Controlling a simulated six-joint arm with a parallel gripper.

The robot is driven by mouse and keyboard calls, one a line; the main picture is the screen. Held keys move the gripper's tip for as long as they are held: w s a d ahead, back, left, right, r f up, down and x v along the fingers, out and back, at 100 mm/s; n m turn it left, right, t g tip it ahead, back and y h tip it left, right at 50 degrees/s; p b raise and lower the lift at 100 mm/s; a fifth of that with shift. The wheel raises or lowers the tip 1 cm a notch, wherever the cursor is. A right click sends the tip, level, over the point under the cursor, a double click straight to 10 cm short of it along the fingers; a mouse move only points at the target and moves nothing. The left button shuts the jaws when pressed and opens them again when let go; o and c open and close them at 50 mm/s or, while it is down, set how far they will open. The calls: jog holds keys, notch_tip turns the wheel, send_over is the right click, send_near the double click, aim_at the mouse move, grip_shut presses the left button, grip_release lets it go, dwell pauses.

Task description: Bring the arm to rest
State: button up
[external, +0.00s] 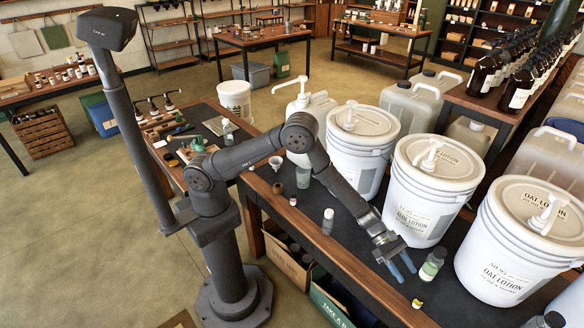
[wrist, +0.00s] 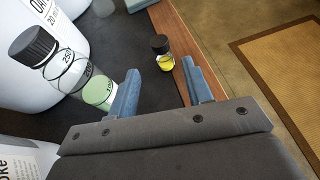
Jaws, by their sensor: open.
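My gripper (external: 397,267) is open, its blue fingers apart and nothing between them, low over the dark table (external: 354,266) near its front edge. The fingers also show in the wrist view (wrist: 161,92). A clear bottle with a black cap and pale green contents (external: 432,264) stands close to the right of the fingers in the external view. In the wrist view this bottle (wrist: 68,70) is left of the left finger; I cannot tell if they touch. A small vial of yellow liquid with a black cap (wrist: 163,58) stands beyond the fingertips by the wooden edge.
Beyond the table's wooden edge (wrist: 190,75) is open floor with a mat (wrist: 283,75).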

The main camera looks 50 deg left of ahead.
aim_at(422, 295)
jog(key=x, duration=0.9)
jog(key=shift+d+f, duration=0.15)
jog(key=shift+d, duration=0.15)
jog(key=shift+r, duration=1.75)
